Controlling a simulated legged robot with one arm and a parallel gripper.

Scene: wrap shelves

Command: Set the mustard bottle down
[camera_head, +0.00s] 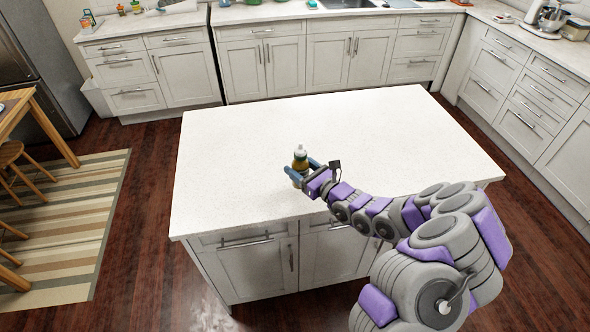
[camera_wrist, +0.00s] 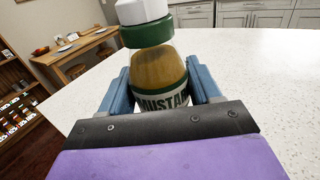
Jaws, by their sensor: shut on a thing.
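The mustard bottle (camera_head: 300,158) is at the front part of the white island counter (camera_head: 240,150), with a white cap, a green collar and yellow-brown contents. In the wrist view the bottle (camera_wrist: 158,72) stands between the two blue fingers, its label partly reading "MUSTA". My gripper (camera_head: 300,171) is shut on the bottle, one finger on each side. The bottle looks upright in the head view. Its base is hidden by the gripper, so I cannot tell whether it touches the counter.
The island top around the bottle is bare. Back counters carry a sink (camera_head: 346,3) and small items. A wooden table (camera_head: 14,112) and stools stand at the left over a striped rug (camera_head: 62,225). A mixer (camera_head: 553,17) is at the far right.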

